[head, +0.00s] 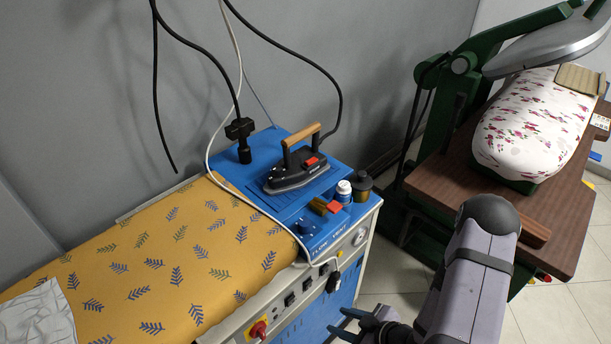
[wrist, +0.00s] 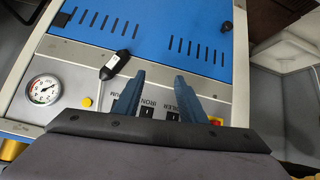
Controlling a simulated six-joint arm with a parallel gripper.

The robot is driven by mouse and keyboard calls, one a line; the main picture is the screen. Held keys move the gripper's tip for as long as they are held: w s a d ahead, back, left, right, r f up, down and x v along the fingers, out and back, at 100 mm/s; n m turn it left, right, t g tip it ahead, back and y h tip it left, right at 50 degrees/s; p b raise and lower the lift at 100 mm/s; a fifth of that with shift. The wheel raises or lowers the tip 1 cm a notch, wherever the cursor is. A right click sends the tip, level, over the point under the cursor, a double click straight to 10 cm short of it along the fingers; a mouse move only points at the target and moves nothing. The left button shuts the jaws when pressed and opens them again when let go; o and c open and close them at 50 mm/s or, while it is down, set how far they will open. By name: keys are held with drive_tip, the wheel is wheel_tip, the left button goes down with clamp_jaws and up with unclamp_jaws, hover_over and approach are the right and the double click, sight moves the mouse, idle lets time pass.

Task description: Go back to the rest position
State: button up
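My gripper (head: 362,325) is at the bottom of the head view, in front of the ironing station's control panel. In the wrist view, its two blue fingers (wrist: 158,95) stand apart with nothing between them, in front of the panel's switches. My grey arm reaches down to it from the right. An iron (head: 293,172) with a wooden handle rests on the blue top of the ironing station (head: 255,172), well apart from my gripper.
A yellow leaf-patterned ironing board (head: 180,260) holds a white cloth (head: 38,318) at left. A green press (head: 462,65) with a floral pad (head: 530,125) stands at right. Bottles (head: 344,190) stand near the station's edge. Black cables hang above. A pressure gauge (wrist: 43,90) is on the panel.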

drive_tip(key=w+d+r+m+g+h+p, duration=0.1)
drive_tip(key=d+r+m+g+h+p, duration=0.2)
drive_tip(key=d+r+m+h, duration=0.6)
drive_tip(key=s+a+r+m+g+y+p, duration=0.1)
drive_tip(key=s+r, duration=0.3)
drive_tip(key=r, duration=0.4)
drive_tip(key=s+a+r+g+y+p, duration=0.1)
drive_tip(key=s+a+r+g, duration=0.1)
drive_tip(key=s+r, duration=0.3)
wheel_tip(320, 180, up, 3)
drive_tip(key=shift+s+a+f+m+g, duration=0.1)
drive_tip(key=shift+s+a+m+g, duration=0.1)
drive_tip(key=shift+a+m+g, duration=0.25)
drive_tip(key=shift+a, duration=0.1)
